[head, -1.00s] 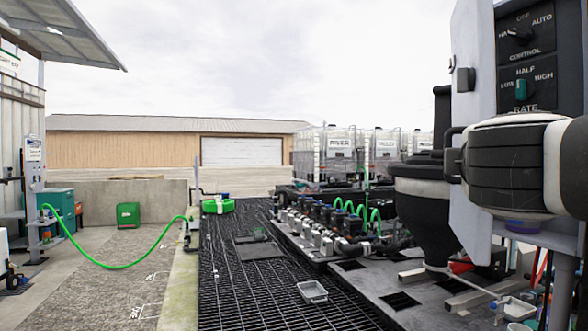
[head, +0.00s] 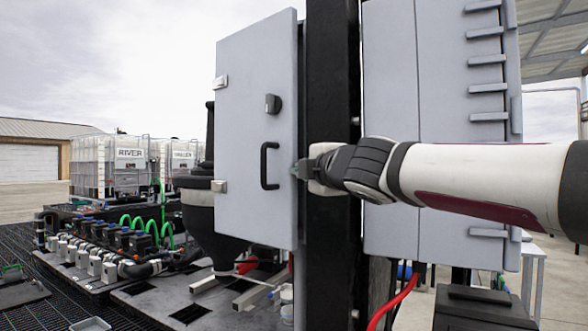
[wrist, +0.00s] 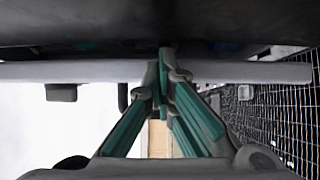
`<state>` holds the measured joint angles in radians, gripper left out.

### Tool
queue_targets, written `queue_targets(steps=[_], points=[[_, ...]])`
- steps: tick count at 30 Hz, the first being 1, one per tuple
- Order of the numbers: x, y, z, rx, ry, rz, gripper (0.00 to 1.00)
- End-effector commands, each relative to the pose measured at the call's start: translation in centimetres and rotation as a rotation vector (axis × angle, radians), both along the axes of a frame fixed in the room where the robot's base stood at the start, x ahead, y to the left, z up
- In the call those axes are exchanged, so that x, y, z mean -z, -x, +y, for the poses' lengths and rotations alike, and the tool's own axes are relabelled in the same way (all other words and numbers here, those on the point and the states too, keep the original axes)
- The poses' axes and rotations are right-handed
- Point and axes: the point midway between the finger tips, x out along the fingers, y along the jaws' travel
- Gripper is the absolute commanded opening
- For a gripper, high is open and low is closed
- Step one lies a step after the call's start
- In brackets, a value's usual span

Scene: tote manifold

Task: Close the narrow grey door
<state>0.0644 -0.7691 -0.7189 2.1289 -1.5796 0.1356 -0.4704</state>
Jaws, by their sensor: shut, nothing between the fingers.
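The narrow grey door (head: 242,120) stands upright left of a black post (head: 332,100) in the head view. It has a black handle (head: 267,166) and a dark latch knob (head: 273,104). My gripper (head: 298,170) is at the door's right edge, at handle height, its tips partly hidden. In the wrist view the door is a grey bar seen edge-on (wrist: 80,71), and my shut gripper (wrist: 165,62) overlaps it with its teal-padded fingers. Touch is not clear. A dark gap shows behind the bar; I cannot tell whether the door is fully closed.
A wider grey cabinet panel (head: 390,90) with hinge-like bars stands right of the post. A red hose (head: 393,298) hangs below it. A black hopper (head: 200,215), pumps with green hoses, and white caged tanks (head: 108,165) are to the left. Dark grating lies at lower left.

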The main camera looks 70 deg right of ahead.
Motion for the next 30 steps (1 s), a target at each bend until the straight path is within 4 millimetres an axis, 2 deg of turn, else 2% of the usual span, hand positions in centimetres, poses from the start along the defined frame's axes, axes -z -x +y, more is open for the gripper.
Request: queue_targets(steps=[1,17,23,30], points=[[0.1,-0.6,0.2,-0.013,0.003,0.004,0.0],[0.2,-0.4,0.1,-0.011,0.001,0.005,0.0],[0.1,0.6,0.7,-0.006,-0.001,0.001,0.0],[0.0,2.9,2.8,-0.008,0.001,-0.004,0.0]])
